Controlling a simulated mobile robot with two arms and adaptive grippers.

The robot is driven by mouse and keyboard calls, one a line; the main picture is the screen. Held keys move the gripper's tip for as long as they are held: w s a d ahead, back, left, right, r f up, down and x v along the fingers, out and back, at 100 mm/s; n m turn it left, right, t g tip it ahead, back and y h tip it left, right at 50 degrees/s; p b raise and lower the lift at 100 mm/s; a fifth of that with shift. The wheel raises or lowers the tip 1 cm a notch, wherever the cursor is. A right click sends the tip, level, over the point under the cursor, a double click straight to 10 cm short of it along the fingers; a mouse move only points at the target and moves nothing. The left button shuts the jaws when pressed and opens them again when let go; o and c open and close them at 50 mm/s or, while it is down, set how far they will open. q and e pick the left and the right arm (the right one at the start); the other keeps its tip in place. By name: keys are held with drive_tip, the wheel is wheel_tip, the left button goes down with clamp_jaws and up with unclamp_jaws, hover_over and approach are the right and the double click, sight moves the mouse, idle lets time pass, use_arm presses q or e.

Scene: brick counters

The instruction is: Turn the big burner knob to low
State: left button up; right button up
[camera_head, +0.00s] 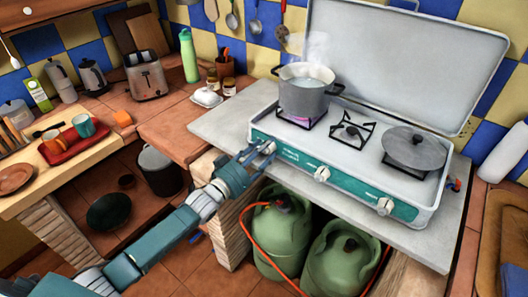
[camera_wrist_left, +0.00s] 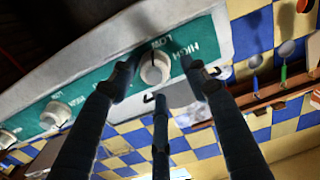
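The white stove (camera_head: 436,212) has a teal front panel (camera_head: 347,186) with white knobs. My left gripper (camera_head: 262,151) is at the panel's left end and hides the knob there. In the left wrist view that knob (camera_wrist_left: 155,67) sits between the spread fingers of my left gripper (camera_wrist_left: 158,70), with LOW and HIGH printed beside it. A gap shows between the knob and the right finger; contact on the left is unclear. The knob's pointer direction is unclear. The middle knob (camera_head: 322,174) and right knob (camera_head: 384,206) are clear of the gripper. My right gripper is not seen.
A steaming pot (camera_head: 303,97) stands on the left burner, with a purple-pink flame glow below. The middle burner (camera_head: 350,132) is bare. A lidded pan (camera_head: 415,150) is on the right burner. Green gas cylinders (camera_head: 281,232) stand below the stove counter.

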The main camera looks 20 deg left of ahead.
use_arm(q)
drive_tip(key=shift+s+f, duration=0.15)
drive_tip(key=shift+f, duration=0.2)
drive_tip(key=shift+s+a, duration=0.1)
drive_tip(key=shift+s, duration=0.15)
drive_tip(key=v, duration=1.1)
drive_tip(key=shift+s+r, duration=0.2)
drive_tip(key=shift+r, duration=0.05)
drive_tip(key=shift+a, duration=0.1)
